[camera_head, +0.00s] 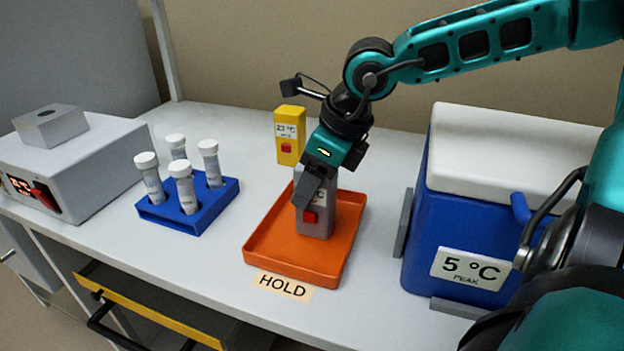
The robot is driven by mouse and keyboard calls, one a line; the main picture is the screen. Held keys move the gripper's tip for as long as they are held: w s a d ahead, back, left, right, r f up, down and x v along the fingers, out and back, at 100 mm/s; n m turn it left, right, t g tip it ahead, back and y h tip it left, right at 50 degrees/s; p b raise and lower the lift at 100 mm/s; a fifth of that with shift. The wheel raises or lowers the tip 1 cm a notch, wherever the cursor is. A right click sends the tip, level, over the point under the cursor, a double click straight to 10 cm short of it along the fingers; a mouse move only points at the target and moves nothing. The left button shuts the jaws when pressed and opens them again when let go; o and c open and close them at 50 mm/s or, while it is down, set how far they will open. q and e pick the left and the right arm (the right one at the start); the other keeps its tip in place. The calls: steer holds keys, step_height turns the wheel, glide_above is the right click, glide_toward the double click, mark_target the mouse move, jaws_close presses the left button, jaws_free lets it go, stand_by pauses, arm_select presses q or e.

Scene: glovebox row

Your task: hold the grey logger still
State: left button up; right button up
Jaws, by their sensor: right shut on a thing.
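The grey logger (316,222) stands upright in an orange tray (272,246), with a red button on its front face. My right gripper (313,187) comes down from above and is shut on the upper part of the logger. The fingers and wrist hide the logger's top and part of its label. A label reading HOLD (283,287) lies on the table in front of the tray. My left gripper is not in view.
A yellow logger (290,135) stands behind the tray. A blue rack (205,208) with several white-capped tubes and a grey-white device (75,170) stand left. A blue cooler (455,235) with a white lid stands right. A yellow-edged drawer (150,308) is open below.

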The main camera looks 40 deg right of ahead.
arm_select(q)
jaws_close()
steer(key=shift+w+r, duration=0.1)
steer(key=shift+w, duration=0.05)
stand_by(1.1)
